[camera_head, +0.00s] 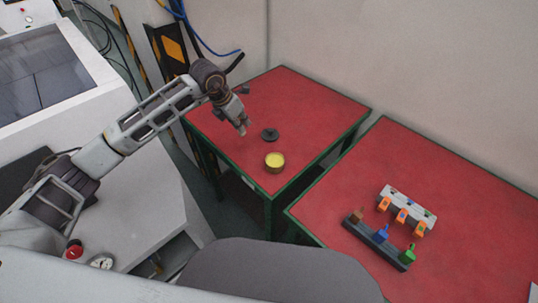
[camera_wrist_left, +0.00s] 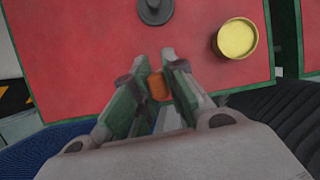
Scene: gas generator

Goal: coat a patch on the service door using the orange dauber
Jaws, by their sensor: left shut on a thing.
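My left gripper (camera_head: 242,128) is above the far red table in the head view. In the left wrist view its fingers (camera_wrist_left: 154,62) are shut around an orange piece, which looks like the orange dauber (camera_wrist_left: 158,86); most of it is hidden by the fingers. An open round tin with yellow contents (camera_head: 274,162) stands near the table's front corner, apart from the gripper; it also shows in the wrist view (camera_wrist_left: 236,39). A dark round lid (camera_head: 269,134) lies behind the tin. I cannot make out the service door. My right gripper is not in view.
The nearer red table (camera_head: 340,205) at right holds a pale rack (camera_head: 408,204) with orange-ended tools and a dark rack (camera_head: 376,245) with brown, blue and green pieces. A white machine (camera_head: 60,65) stands at left. The far table (camera_head: 300,100) is mostly clear.

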